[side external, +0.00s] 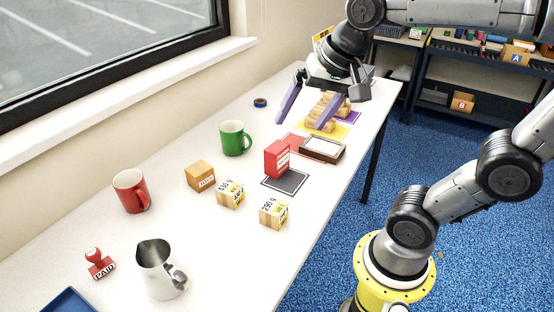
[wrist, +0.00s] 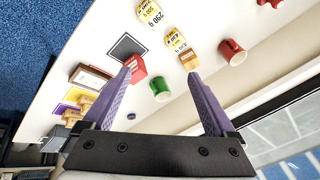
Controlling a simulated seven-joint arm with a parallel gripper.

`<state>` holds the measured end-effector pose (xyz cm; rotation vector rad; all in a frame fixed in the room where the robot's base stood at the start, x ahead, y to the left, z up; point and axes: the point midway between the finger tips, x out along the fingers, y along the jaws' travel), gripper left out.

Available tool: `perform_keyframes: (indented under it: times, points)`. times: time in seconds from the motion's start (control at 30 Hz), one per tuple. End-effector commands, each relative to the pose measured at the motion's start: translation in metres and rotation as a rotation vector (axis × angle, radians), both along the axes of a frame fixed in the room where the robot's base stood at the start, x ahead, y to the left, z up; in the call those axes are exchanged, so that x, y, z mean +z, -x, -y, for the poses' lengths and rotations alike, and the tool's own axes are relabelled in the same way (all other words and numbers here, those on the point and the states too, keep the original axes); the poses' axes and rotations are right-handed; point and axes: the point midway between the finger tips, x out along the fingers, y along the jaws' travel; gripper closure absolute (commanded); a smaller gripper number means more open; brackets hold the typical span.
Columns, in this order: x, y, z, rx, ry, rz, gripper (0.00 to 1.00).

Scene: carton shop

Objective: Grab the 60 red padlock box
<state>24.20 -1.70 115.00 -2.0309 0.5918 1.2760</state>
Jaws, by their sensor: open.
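A red box (side external: 277,158) with a white label stands upright on a dark square mat (side external: 287,181) on the white table. I cannot read its label. My gripper (side external: 300,122) is open and empty, above and behind the red box in the side view, apart from it. In the wrist view the open purple fingers (wrist: 157,73) point over the table. The red box (wrist: 138,66) shows there beside the left fingertip, which partly hides it.
A green mug (side external: 235,138), an orange-tan box (side external: 201,176) and two yellow-labelled boxes (side external: 230,195) (side external: 274,212) stand nearby. A brown-framed tray (side external: 322,149) lies close to the red box. A red mug (side external: 130,191) and metal pitcher (side external: 158,270) stand farther left.

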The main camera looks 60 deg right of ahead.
Motion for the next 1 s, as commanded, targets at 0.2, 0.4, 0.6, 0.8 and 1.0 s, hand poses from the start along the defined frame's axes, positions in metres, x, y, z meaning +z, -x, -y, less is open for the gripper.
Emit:
perform_keyframes:
  times: [0.2, 0.4, 0.6, 0.8, 1.0]
  points:
    - [-0.008, -0.078, 0.040, -0.391, -0.126, -0.116, 0.09]
    - [-0.050, -0.136, 0.091, -0.672, -0.192, -0.228, 0.09]
    - [-0.105, -0.160, 0.135, -0.786, -0.206, -0.333, 0.09]
    - [-0.137, -0.155, 0.152, -0.827, -0.212, -0.400, 0.09]
    - [-0.165, -0.153, 0.153, -0.830, -0.213, -0.404, 0.09]
